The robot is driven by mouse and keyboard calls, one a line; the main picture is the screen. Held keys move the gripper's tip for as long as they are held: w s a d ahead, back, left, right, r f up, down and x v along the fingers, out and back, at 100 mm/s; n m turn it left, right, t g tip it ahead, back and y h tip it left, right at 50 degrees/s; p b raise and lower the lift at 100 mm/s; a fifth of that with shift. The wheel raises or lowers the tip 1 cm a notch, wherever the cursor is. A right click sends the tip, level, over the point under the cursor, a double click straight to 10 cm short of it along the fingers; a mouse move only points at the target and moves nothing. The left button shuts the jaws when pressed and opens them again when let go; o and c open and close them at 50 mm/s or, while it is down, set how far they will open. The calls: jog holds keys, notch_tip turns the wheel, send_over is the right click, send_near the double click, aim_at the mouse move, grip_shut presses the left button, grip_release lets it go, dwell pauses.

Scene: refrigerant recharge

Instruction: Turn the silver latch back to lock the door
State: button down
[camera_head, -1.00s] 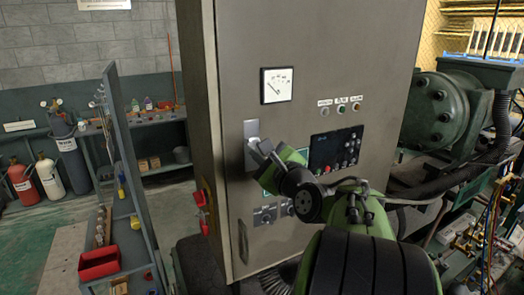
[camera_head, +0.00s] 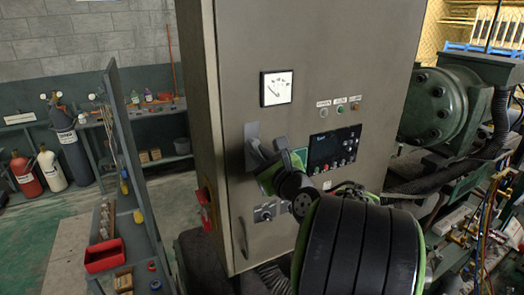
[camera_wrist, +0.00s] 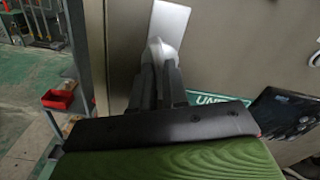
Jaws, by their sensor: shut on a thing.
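The silver latch (camera_head: 252,138) is on the left side of the tall grey cabinet door (camera_head: 300,50), below the dial gauge. In the wrist view the latch plate (camera_wrist: 168,20) is at the top middle, with its handle (camera_wrist: 157,48) between my finger tips. My gripper (camera_head: 266,150) is shut on the latch handle and comes at it from the lower right. It also shows in the wrist view (camera_wrist: 158,70). The door looks closed against the cabinet. My fingers hide part of the handle, so its exact angle is hard to tell.
A control panel with buttons (camera_head: 335,150) lies just right of my gripper. Red locks (camera_head: 204,205) hang on the cabinet's left side. A shelf with a red bin (camera_head: 104,255) stands at the left. Green machinery (camera_head: 440,105) stands close at the right.

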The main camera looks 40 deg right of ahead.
dwell(0.3)
jog(key=m, duration=0.3)
jog(key=c, duration=1.2)
grip_release()
jog(key=shift+w, duration=0.1)
jog(key=shift+a, duration=0.1)
jog(key=b+v, duration=0.2)
jog(key=v, duration=0.7)
jog(key=shift+b, duration=0.3)
